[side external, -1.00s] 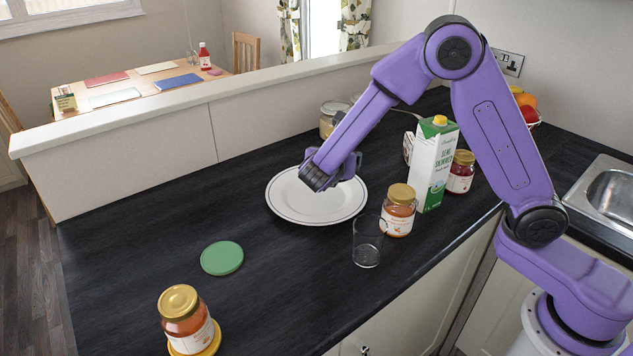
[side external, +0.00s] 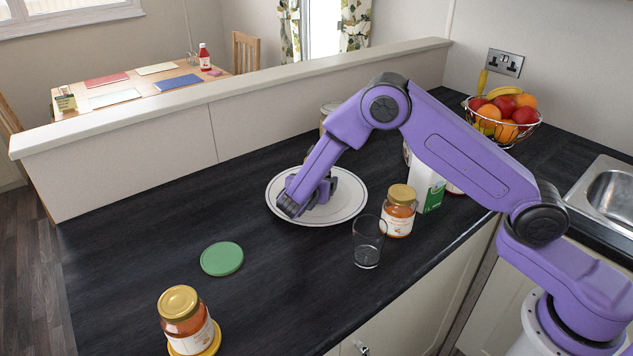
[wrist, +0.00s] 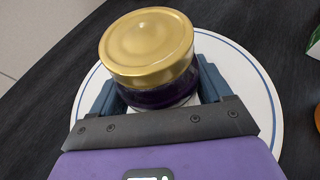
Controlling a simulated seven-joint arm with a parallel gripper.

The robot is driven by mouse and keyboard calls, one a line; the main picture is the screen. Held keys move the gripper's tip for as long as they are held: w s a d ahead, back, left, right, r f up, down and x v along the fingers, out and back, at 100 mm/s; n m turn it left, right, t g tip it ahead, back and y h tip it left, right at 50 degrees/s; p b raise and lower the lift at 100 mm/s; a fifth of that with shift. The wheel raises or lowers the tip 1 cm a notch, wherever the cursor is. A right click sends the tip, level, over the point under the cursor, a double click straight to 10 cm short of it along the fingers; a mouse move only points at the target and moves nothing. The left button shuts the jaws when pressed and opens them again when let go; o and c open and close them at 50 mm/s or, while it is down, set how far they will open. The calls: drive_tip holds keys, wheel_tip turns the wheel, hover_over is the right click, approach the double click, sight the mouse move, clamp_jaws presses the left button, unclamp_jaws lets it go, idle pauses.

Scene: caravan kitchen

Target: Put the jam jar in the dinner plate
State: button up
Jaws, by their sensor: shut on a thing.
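A jam jar with a gold lid and dark purple contents (wrist: 150,55) is between my fingers in the wrist view. My gripper (wrist: 158,95) is shut on it. The white dinner plate with a thin dark rim line (side external: 352,197) lies on the black counter, and it fills much of the wrist view too (wrist: 258,95). In the side view my gripper (side external: 305,205) is low over the plate's left-middle part, and the held jar is hidden behind it. I cannot tell whether the jar touches the plate.
An orange jam jar (side external: 398,213) and a clear glass (side external: 368,243) stand right of the plate, with a carton (side external: 428,188) behind them. A green disc (side external: 222,258) and another orange jar (side external: 187,318) are at front left. A fruit basket (side external: 503,115) stands at back right.

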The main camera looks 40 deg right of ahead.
drive_tip(key=shift+f, duration=0.2)
drive_tip(key=o, duration=1.4)
drive_tip(key=shift+r, duration=0.1)
drive_tip(key=shift+s+a+r, duration=0.1)
drive_tip(key=shift+a+r, duration=0.05)
drive_tip(key=shift+a, duration=0.05)
drive_tip(key=v, duration=1.1)
drive_tip(key=shift+s+a, duration=0.15)
drive_tip(key=shift+s, duration=0.15)
